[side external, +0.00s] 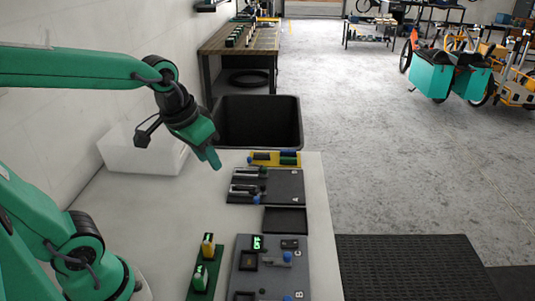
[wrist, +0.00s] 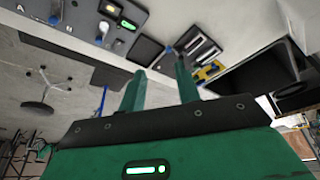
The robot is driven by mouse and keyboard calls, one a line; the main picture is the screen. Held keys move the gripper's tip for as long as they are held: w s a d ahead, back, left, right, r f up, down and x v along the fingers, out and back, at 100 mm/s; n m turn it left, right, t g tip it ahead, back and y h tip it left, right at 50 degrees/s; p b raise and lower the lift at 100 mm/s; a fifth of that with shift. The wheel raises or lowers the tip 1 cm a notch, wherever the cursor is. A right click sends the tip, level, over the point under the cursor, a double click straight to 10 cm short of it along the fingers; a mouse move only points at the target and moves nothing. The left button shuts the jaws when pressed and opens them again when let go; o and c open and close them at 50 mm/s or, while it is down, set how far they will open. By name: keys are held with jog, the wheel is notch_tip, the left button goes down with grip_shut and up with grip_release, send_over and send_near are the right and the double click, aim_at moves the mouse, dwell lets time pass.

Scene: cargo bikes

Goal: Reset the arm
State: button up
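My gripper (side external: 212,156) hangs in the air over the far left part of the white table (side external: 165,240), fingers pointing down and to the right. In the wrist view my gripper (wrist: 160,72) shows two green fingers with a clear gap and nothing between them. It touches nothing that I can see.
Along the table's right side lie a grey panel with a lit green display (side external: 258,242), a dark tray (side external: 285,220), a dark tool board (side external: 283,186) and a yellow rack (side external: 262,158). A black bin (side external: 258,122) stands beyond the table. A white box (side external: 140,150) is at the wall.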

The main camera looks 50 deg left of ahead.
jog(key=s+t, duration=0.1)
jog(key=s, duration=0.5)
jog(key=shift+d+r+m+t, duration=0.2)
jog(key=shift+r+m+t, duration=0.1)
jog(key=shift+r+m, duration=0.1)
